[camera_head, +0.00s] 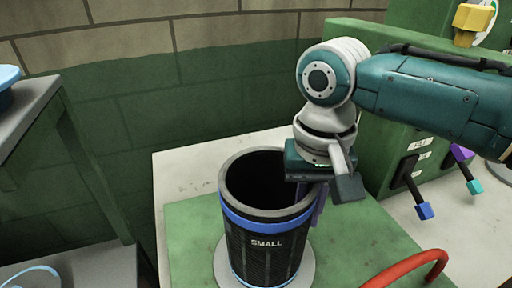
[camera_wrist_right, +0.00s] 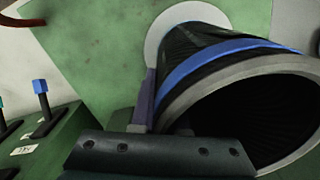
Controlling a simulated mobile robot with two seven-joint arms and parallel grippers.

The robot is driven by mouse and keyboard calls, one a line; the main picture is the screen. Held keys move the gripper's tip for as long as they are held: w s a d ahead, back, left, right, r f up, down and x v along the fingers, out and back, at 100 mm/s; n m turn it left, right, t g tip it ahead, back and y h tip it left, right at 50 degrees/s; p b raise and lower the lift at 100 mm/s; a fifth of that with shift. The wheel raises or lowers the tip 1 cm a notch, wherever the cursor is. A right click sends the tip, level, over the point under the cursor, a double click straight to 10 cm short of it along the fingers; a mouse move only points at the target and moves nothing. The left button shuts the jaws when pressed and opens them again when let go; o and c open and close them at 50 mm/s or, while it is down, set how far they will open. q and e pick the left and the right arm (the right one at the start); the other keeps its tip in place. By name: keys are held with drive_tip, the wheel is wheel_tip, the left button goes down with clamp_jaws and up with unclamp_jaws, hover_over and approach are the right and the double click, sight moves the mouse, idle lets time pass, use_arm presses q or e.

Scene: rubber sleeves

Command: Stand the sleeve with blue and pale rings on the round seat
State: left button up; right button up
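The sleeve (camera_head: 262,232) is a black, open-topped tube marked "SMALL", with a pale grey rim and blue bands. It stands upright over the pale round seat (camera_head: 222,262), whose edge shows around its foot. In the right wrist view the sleeve (camera_wrist_right: 225,50) lies over the seat (camera_wrist_right: 158,32); I cannot tell if it rests fully on it. My right gripper (camera_head: 319,200) points down at the sleeve's right rim. One purplish finger (camera_wrist_right: 146,98) is outside the wall, close to it. The other finger is hidden, so its opening is unclear. My left gripper is not in view.
The seat is on a green plate (camera_head: 375,250) on a pale table (camera_head: 170,180). A red curved handle or hose (camera_head: 410,266) is at front right. A green panel with blue-tipped levers (camera_head: 424,210) stands at right. A grey shelf (camera_head: 30,105) with a blue item is at left.

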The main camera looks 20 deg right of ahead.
drive_tip(key=o, duration=0.4)
wheel_tip(320, 180, up, 12)
drive_tip(key=shift+r+p, duration=0.2)
drive_tip(key=shift+p, duration=0.25)
